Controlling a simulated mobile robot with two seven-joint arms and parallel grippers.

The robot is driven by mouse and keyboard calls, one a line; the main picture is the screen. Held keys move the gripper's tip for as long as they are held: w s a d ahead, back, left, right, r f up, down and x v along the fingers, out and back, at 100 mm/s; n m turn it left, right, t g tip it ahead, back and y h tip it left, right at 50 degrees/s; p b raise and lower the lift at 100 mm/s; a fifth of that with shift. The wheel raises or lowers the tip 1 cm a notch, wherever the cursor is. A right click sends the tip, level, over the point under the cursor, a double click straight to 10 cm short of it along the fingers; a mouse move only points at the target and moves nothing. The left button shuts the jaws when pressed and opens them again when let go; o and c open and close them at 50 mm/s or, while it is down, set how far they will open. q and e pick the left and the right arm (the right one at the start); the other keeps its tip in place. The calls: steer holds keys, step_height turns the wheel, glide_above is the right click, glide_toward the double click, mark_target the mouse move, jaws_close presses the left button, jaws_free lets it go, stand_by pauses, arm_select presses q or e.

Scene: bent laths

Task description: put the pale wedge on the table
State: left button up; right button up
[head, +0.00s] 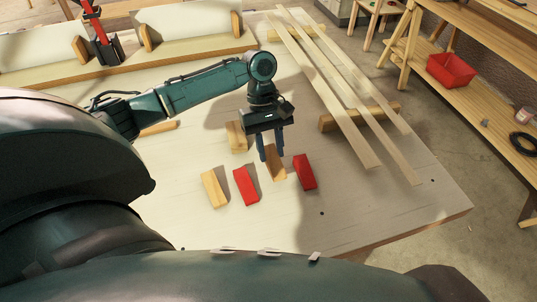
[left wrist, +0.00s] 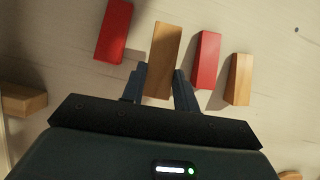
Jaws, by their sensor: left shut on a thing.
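My left gripper (head: 270,155) is shut on a pale wooden wedge (head: 277,169), with a finger on each side of it. In the left wrist view the wedge (left wrist: 165,50) sits between the fingertips (left wrist: 160,88) and points away from the palm. It is over the table (head: 385,215), low and in line with the other wedges; I cannot tell whether it touches the top. A red wedge (head: 305,172) lies to its right, another red wedge (head: 246,186) to its left, and a wooden wedge (head: 214,189) farther left. My right gripper is not in view.
A wooden block (head: 237,137) stands behind the wedges. Long pale laths (head: 350,135) rest across a wooden batten (head: 337,121) at the right. A red clamp (head: 95,25) stands at the back left. The table's front right is clear. A red bin (head: 451,70) sits on a shelf beyond.

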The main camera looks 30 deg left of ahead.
mark_target(269, 148)
arm_select(q)
steer(key=shift+f, duration=1.9)
steer(key=o, duration=1)
steer(key=shift+c, duration=0.2)
steer(key=v, duration=1.2)
steer(key=shift+b, duration=0.4)
steer(key=shift+s+d, duration=0.1)
steer(key=shift+d, duration=0.05)
